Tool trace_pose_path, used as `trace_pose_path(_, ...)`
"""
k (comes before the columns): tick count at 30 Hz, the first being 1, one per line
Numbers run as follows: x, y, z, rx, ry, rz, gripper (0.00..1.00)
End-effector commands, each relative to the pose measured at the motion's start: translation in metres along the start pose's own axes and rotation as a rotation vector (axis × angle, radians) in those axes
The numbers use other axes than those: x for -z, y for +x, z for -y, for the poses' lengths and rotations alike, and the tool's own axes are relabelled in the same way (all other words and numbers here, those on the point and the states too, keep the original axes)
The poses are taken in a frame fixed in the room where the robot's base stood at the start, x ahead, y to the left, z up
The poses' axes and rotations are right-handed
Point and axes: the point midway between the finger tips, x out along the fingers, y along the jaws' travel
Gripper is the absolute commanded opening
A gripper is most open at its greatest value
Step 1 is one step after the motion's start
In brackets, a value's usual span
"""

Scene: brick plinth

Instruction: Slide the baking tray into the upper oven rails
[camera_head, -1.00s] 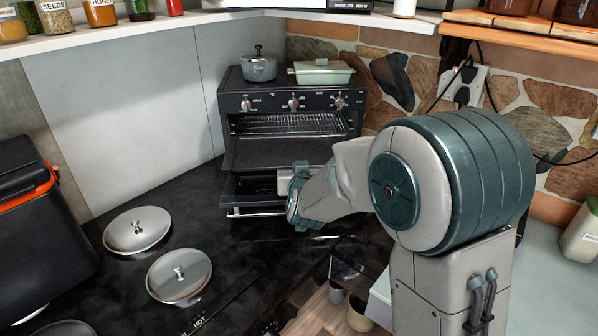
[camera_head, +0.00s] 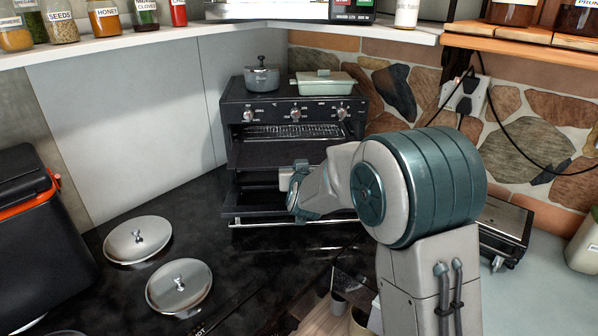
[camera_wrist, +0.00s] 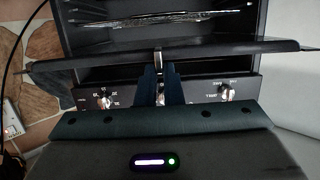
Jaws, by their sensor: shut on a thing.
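The baking tray (camera_head: 262,154) is a thin dark sheet at the mouth of the black oven (camera_head: 235,118), just below the wire rack as seen in the head view. In the wrist view, which shows the oven upside down, the tray (camera_wrist: 230,47) crosses the opening nearly edge-on. My gripper (camera_wrist: 158,68) is shut on the middle of its near edge; the gripper also shows in the head view (camera_head: 287,180). The wire rack (camera_head: 292,131) lies inside the oven.
The oven door (camera_head: 255,214) is folded down below the tray, its handle along the front. A grey pot (camera_head: 262,79) and a green lidded dish (camera_head: 324,83) stand on the oven. Two silver lids (camera_head: 138,240) (camera_head: 180,288) lie on the dark counter to the left.

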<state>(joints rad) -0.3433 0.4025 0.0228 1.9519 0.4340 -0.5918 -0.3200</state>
Motion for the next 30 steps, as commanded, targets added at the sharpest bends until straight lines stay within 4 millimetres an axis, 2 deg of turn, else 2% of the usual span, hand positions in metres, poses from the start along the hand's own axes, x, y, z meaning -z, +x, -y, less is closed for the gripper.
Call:
trace_pose_path(18, 0.010, 0.034, 0.000, -0.001, 0.001, -0.005, 0.00)
trace_pose_path(30, 0.011, 0.037, -0.001, -0.001, 0.001, -0.004, 0.00)
